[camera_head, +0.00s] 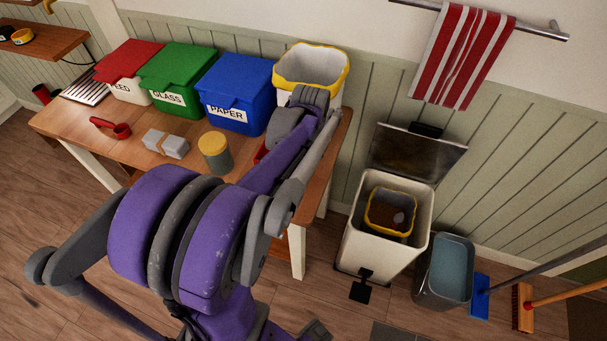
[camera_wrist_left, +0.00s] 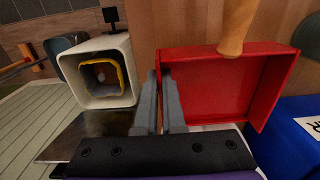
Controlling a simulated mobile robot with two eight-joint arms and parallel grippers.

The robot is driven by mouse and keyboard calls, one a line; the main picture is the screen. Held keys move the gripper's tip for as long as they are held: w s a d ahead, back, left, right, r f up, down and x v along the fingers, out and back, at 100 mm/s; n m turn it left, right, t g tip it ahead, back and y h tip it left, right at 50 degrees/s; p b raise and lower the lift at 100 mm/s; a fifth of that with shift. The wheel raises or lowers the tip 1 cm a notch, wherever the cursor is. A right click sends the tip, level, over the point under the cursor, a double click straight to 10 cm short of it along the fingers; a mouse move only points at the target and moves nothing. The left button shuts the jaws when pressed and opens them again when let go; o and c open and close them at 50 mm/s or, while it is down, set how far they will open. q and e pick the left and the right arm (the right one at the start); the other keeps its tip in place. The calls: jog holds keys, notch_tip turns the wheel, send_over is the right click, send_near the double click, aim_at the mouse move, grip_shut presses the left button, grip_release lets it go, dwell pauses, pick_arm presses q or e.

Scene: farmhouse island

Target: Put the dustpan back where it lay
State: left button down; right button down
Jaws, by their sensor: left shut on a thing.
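The red dustpan (camera_wrist_left: 215,95) with a wooden handle (camera_wrist_left: 237,25) fills the right half of the left wrist view. My left gripper (camera_wrist_left: 161,80) is shut on one side wall of it. In the head view only a small red piece of the dustpan (camera_head: 260,153) shows beside my purple arm, over the right part of the wooden table (camera_head: 135,150). My arm hides the rest and the fingertips there. I cannot tell whether the dustpan touches the table. My right gripper is not in view.
Red, green (camera_head: 180,65) and blue (camera_head: 237,90) lidded boxes and a yellow-rimmed tub (camera_head: 311,66) line the table's back. An open white bin (camera_head: 375,255) stands right of the table.

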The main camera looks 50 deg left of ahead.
aim_at(308, 187)
pick_arm(q)
notch_tip(308, 187, down, 6)
jog(key=shift+r, duration=0.1)
jog(key=shift+b, duration=0.3)
jog(key=c, duration=1)
grip_release()
